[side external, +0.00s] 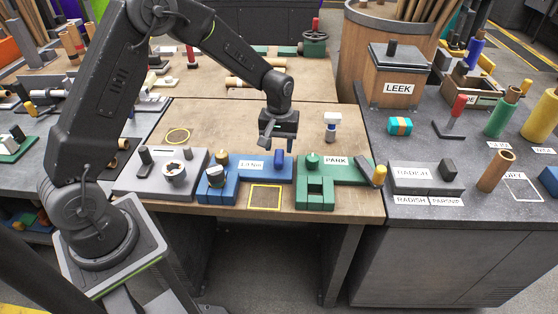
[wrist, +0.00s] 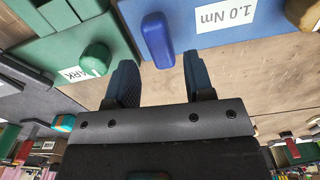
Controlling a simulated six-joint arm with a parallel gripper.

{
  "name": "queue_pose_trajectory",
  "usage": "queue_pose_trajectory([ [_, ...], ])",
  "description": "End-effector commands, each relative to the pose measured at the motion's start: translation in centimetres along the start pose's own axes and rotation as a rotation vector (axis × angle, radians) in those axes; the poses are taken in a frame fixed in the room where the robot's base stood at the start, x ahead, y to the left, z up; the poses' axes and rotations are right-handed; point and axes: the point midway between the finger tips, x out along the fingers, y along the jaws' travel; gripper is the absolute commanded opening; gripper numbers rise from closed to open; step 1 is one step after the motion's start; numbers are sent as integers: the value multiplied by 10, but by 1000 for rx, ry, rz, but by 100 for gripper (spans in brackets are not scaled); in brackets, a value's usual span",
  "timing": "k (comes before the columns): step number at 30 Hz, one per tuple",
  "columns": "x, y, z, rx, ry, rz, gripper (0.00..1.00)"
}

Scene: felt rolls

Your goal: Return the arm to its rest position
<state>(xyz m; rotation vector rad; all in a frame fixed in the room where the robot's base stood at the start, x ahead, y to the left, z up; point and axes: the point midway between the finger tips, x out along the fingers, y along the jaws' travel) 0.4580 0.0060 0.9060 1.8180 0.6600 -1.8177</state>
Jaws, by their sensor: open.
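My gripper (side external: 278,147) hangs over the middle of the wooden bench (side external: 215,118), above the back right part of the blue fixture (side external: 226,193). In the wrist view its two dark fingers (wrist: 159,78) stand apart with nothing held between them. A rounded blue knob (wrist: 157,42) on the blue fixture shows just beyond the fingertips; I cannot tell the height gap. The fixture's white label (wrist: 224,15) reads 1.0 Nm.
A green PARK fixture (side external: 315,198) stands right of the blue one, a grey fixture (side external: 145,188) left. A small white-and-blue upright piece (side external: 331,127) stands behind. A LEEK box (side external: 397,75) is on the right bench. The bench's back left is mostly clear.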

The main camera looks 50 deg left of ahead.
Motion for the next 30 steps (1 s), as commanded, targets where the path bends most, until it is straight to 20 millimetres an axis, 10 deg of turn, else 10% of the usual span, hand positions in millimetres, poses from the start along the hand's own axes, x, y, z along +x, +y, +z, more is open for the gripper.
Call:
queue_pose_trajectory([
  [5,-10,0,3,14,10,6,48],
  [11,-75,-8,28,117,80,48,48],
  [21,-182,-50,116,372,244,120,48],
  [30,-217,-98,196,581,396,160,48],
])
